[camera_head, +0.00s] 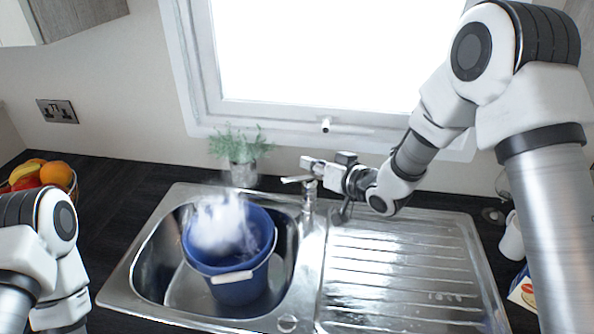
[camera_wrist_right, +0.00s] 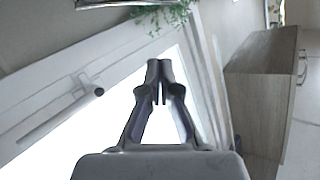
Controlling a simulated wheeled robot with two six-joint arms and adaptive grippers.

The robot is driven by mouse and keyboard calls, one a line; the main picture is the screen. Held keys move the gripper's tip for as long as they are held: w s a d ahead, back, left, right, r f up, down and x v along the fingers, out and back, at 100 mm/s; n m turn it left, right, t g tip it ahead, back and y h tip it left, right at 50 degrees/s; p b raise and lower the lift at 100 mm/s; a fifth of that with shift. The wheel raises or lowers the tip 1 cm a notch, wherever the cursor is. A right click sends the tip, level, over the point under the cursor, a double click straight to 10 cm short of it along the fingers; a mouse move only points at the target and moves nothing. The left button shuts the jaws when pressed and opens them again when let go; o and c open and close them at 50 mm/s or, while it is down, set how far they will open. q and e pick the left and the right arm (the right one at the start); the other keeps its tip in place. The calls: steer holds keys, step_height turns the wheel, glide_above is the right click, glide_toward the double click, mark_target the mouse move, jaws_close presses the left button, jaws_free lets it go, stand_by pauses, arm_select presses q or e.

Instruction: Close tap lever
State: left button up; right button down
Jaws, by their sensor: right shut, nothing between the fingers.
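The metal tap (camera_head: 308,207) stands on the sink's back rim, between the basin and the drainboard. Its lever (camera_head: 296,179) sticks out to the left from the tap's top. My right gripper (camera_head: 306,162) reaches in from the right and is just above the lever; I cannot tell whether they touch. In the right wrist view its fingers (camera_wrist_right: 159,66) are together with nothing between them. The tap is not visible in that view. My left arm shows at the lower left of the head view, but its gripper is out of frame.
A blue bucket (camera_head: 238,290) stands in the sink basin (camera_head: 150,262) with a white, blurred mass in it. A potted plant (camera_head: 243,172) stands behind the sink under the window. The drainboard (camera_head: 390,270) is clear. A fruit basket (camera_head: 72,184) is at far left, a white mug (camera_head: 512,238) at right.

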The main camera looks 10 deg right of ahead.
mark_target(299, 178)
steer(key=a+f, duration=0.1)
steer(key=w+f+p, duration=0.1)
steer(key=f, duration=0.1)
steer(key=w+a+f+p, duration=0.1)
steer(key=shift+a+f, duration=0.3)
steer(key=f+b, duration=0.1)
steer(key=a+f+b, duration=0.1)
steer(key=b, duration=0.1)
steer(key=shift+s+a+n+b, duration=0.2)
steer(key=shift+s+n+b, duration=0.1)
steer(key=shift+s+n, duration=0.1)
